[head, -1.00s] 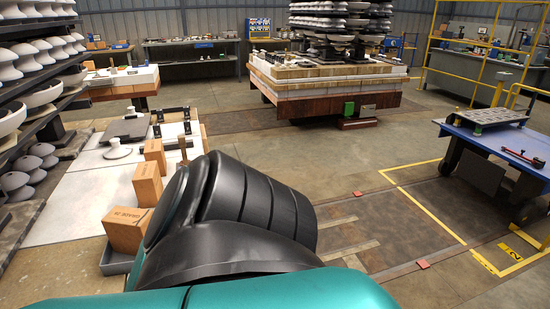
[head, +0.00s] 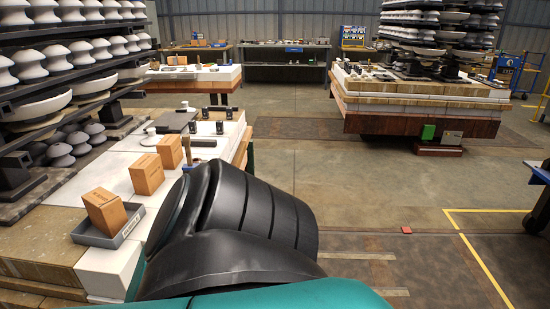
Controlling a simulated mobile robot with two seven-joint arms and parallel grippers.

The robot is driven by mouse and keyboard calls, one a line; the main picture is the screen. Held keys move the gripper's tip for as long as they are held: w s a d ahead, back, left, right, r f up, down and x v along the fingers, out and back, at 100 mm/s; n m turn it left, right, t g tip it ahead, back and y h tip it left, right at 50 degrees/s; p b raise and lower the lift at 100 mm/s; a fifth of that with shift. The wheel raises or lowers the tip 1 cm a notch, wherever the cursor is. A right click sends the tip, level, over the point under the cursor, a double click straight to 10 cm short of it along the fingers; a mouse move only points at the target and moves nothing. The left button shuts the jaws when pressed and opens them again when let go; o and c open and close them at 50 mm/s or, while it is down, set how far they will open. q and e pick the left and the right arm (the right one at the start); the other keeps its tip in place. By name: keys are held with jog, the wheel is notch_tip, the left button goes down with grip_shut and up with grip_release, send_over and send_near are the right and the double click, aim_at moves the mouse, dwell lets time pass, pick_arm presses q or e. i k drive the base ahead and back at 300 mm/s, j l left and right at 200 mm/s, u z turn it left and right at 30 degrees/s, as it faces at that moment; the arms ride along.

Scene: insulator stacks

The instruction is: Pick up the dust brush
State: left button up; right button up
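I cannot pick out the dust brush for certain. A small upright item with a wooden handle (head: 187,152) stands on the near left worktable (head: 62,222), just behind the cardboard boxes; it is too small to tell whether it is a brush. Several dark tools and flat parts lie farther back on that table. Neither of my grippers is in view. Part of my own arm, black and teal, fills the lower middle and hides the table's near right part.
Three cardboard boxes (head: 147,174) stand on the near left table, the nearest in a grey tray (head: 128,223). A rack of white insulators (head: 75,58) rises at left. A loaded pallet stack (head: 415,105) stands back right. The middle floor (head: 330,165) is clear.

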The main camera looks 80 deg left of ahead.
aim_at(188, 167)
jog(key=i+j+u, duration=0.1)
jog(key=i+u, duration=0.5)
jog(key=u, duration=0.2)
jog(key=i+l+u, duration=0.1)
jog(key=i+u, duration=0.3)
jog(key=i+j+u, duration=0.15)
jog(key=i+u, duration=0.75)
jog(key=i+l+u, duration=0.1)
jog(key=i+u, duration=0.3)
jog(key=i+l+u, duration=0.2)
jog(key=i+u, duration=0.3)
jog(key=u, duration=1.4)
